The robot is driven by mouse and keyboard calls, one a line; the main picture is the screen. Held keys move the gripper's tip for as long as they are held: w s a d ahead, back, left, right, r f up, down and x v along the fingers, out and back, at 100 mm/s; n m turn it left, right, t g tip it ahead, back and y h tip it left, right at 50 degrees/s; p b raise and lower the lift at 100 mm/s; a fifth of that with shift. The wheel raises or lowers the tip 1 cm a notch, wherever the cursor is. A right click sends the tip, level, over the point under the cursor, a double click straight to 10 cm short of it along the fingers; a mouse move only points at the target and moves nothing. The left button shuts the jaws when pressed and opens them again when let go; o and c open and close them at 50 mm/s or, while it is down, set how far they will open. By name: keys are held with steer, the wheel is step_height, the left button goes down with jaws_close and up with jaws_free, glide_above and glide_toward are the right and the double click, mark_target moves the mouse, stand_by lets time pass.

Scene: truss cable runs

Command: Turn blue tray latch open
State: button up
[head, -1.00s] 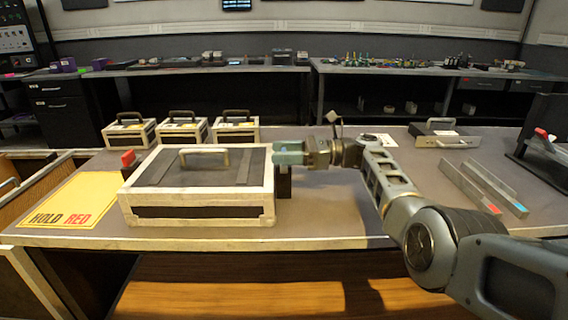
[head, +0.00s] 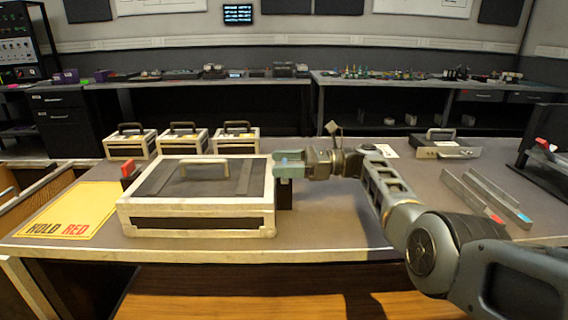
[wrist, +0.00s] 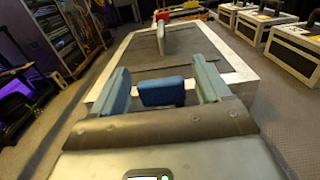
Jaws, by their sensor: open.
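The blue latch (wrist: 162,92) shows in the wrist view as a blue block between my gripper's two fingers, at the near edge of the case. In the head view a little blue (head: 285,160) shows at my gripper (head: 288,166), which mostly hides the latch. The dark case with pale edges (head: 195,227) lies on the table with its lid down. My gripper is open, with one finger on each side of the latch (wrist: 164,86). Small gaps seem to show beside the block, so contact is unclear. A red latch (head: 130,172) is on the case's far left side.
A handle (head: 205,160) stands on the lid. Several smaller cases (head: 182,143) stand behind. A yellow HOLD RED sign (head: 75,208) lies left. Metal rails (head: 485,198) and a flat handled box (head: 444,150) are on the right. The table front is clear.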

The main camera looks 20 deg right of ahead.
steer(key=v, duration=0.7)
steer(key=shift+d, duration=0.35)
steer(key=shift+s, duration=0.15)
